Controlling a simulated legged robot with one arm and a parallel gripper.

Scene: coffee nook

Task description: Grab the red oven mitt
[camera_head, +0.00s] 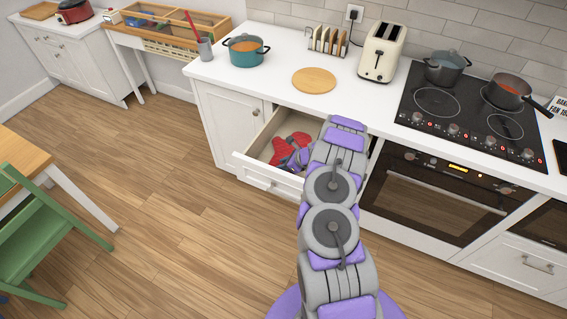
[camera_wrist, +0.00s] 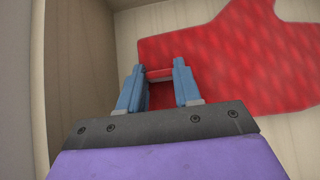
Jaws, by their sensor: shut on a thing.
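The red oven mitt (camera_head: 281,152) lies in the open drawer (camera_head: 258,146) under the white counter. In the wrist view the mitt (camera_wrist: 235,65) lies flat on the drawer's light wooden bottom, near a side wall. My gripper (camera_head: 293,157) reaches down into the drawer at the mitt's near right side. In the wrist view the two blue fingers (camera_wrist: 159,78) are shut on a red part of the mitt, which shows between them. My arm hides the right part of the drawer.
The drawer's walls stand close around my gripper, with the counter (camera_head: 290,92) above and behind. A teal pot (camera_head: 245,52), a round wooden board (camera_head: 314,80) and a toaster (camera_head: 382,52) stand on the counter. The oven (camera_head: 440,196) is at right.

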